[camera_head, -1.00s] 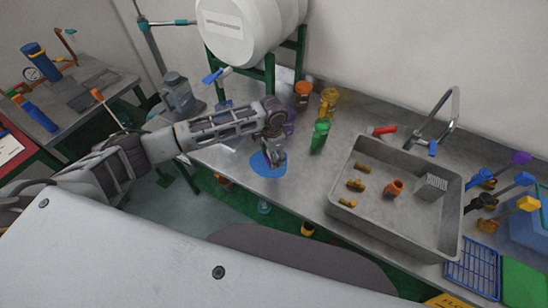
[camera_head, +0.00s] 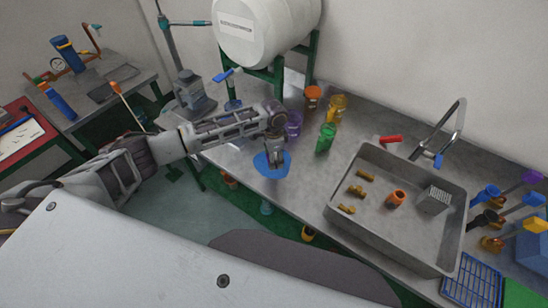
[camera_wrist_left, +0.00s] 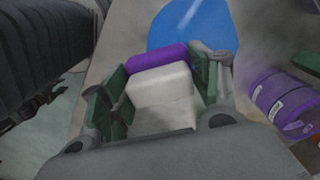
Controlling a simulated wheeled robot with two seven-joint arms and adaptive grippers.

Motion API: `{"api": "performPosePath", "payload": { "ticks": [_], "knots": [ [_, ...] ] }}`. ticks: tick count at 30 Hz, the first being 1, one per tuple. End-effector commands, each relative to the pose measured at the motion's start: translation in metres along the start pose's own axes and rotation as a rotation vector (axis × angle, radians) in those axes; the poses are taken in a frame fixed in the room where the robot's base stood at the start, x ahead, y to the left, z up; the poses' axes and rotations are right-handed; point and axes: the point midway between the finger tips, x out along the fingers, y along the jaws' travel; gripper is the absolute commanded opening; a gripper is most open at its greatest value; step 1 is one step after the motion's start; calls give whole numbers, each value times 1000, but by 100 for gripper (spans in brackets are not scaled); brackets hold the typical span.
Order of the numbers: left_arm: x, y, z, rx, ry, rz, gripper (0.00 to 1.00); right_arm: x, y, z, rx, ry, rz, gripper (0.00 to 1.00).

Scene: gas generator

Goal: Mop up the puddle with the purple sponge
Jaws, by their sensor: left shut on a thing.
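The blue puddle (camera_head: 262,165) lies on the metal counter near its front edge. It also shows in the left wrist view (camera_wrist_left: 192,24). My left gripper (camera_head: 276,160) points down over the puddle, partly covering it. In the left wrist view, my left gripper (camera_wrist_left: 160,88) is shut on the sponge (camera_wrist_left: 157,57), which has a purple layer and a white layer between the green finger pads. The purple layer faces the puddle and overlaps its near edge in that view. I cannot tell whether the sponge touches the puddle. My right gripper is not in view.
A purple jar (camera_head: 294,122) stands close behind my left gripper, with green (camera_head: 326,139), yellow (camera_head: 337,107) and orange (camera_head: 312,96) containers nearby. A metal sink (camera_head: 382,240) holding small brass parts is to the right. A white tank (camera_head: 262,28) stands on a green frame behind.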

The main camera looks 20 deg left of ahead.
Motion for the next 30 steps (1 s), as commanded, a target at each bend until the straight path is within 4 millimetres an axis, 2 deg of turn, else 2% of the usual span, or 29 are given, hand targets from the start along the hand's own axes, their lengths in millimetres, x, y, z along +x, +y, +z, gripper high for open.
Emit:
{"api": "performPosePath", "payload": {
  "ticks": [9,21,30],
  "knots": [
    [0,0,-1,74,0,0,43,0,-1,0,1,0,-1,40],
    [0,0,-1,80,0,0,43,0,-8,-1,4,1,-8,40],
    [14,4,2,82,0,0,43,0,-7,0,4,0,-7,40]
  ]
}}
